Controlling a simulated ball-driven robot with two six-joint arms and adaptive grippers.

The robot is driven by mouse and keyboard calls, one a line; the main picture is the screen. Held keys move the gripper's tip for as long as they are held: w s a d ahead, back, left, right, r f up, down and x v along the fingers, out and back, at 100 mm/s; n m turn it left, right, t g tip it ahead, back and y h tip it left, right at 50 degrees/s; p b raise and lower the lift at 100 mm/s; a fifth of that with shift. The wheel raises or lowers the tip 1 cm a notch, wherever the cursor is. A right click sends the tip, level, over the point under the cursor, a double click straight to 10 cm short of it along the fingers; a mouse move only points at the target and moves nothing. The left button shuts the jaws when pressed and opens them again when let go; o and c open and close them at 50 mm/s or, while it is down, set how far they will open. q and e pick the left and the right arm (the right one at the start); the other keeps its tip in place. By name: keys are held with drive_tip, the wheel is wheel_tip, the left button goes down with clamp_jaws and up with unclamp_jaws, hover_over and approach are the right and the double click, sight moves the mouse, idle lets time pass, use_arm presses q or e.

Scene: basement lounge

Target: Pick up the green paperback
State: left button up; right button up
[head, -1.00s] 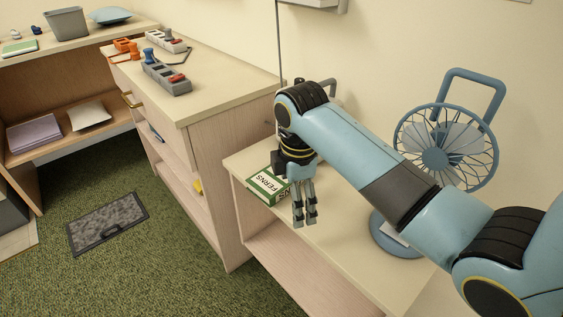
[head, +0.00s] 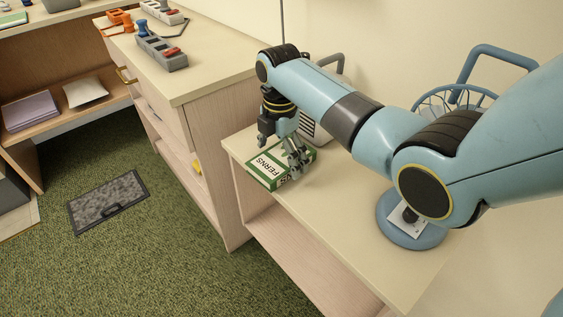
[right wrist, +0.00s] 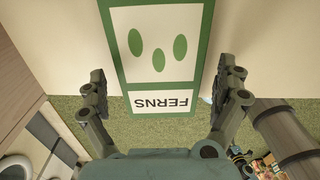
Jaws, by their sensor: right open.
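The green paperback (head: 266,167), with FERNS on a white label, lies flat on the pale low shelf unit near its left end. My right gripper (head: 297,165) is at the book and hides part of its right side. In the right wrist view the paperback (right wrist: 158,50) shows its cover with leaf shapes, between the two spread fingers of my right gripper (right wrist: 163,78). The fingers are open, with a gap on each side of the book. I cannot tell how far above it they are. My left gripper is not in view.
A blue fan (head: 410,225) stands on the same top (head: 340,215) to the right, partly behind my right arm. A grey vented device (head: 316,128) stands behind the book. A taller cabinet (head: 215,75) rises to the left. The top's front middle is clear.

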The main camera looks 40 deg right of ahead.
drive_tip(key=shift+f, duration=0.7)
drive_tip(key=c, duration=1.1)
drive_tip(key=shift+r, duration=0.15)
drive_tip(key=shift+c, duration=0.2)
